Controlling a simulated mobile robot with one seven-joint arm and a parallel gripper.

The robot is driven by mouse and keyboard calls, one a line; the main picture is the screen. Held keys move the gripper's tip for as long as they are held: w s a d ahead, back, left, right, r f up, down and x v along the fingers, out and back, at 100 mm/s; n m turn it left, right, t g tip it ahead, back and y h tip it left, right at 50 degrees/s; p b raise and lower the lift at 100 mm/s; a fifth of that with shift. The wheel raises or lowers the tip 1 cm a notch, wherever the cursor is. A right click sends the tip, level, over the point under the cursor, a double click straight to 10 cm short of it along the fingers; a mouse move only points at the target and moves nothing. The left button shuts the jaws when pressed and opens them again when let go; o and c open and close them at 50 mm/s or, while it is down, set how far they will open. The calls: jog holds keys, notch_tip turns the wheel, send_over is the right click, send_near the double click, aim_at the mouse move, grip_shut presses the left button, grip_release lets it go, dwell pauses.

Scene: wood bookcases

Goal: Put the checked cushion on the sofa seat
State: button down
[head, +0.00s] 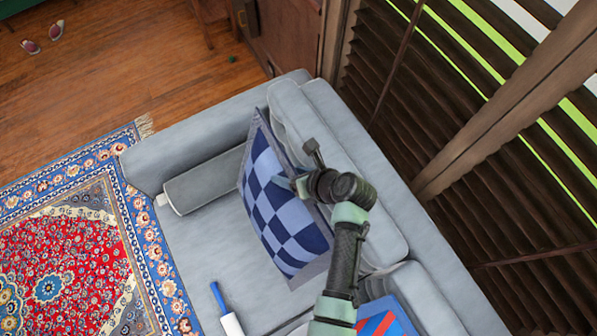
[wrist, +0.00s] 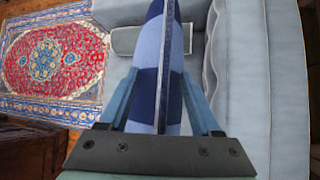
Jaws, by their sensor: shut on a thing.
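The checked cushion (head: 277,205) is dark and light blue with a grey-blue border. In the head view it stands on edge, tilted, over the sofa seat (head: 195,240), close to the back cushions. My gripper (head: 292,183) is shut on its edge on the backrest side. The wrist view shows the cushion (wrist: 162,60) edge-on between the two blue fingers of my gripper (wrist: 165,105). I cannot tell whether its lower edge touches the seat. The grey sofa backrest (wrist: 235,80) is to the right in the wrist view.
A dark grey bolster (head: 203,180) lies by the sofa's far arm. A blue-and-white object (head: 226,308) and a red-and-blue striped cushion (head: 385,322) are at the near end. A patterned rug (head: 75,260) lies left of the sofa. Slatted blinds (head: 480,120) stand behind the backrest.

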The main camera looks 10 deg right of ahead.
jog(key=shift+w+r, duration=0.15)
jog(key=shift+r, duration=0.05)
notch_tip(320, 180, down, 2)
jog(key=b, duration=0.2)
jog(key=shift+a+b, duration=0.1)
jog(key=shift+b, duration=0.25)
notch_tip(320, 180, down, 7)
jog(key=b, duration=0.7)
jog(key=shift+r+b, duration=0.15)
jog(key=shift+b, duration=0.25)
jog(key=shift+f+b, duration=0.95)
jog(key=shift+f, duration=1.15)
grip_release()
jog(key=shift+s, duration=0.2)
jog(key=p+v, duration=0.1)
jog(key=v, duration=1.2)
jog(key=shift+w, duration=0.15)
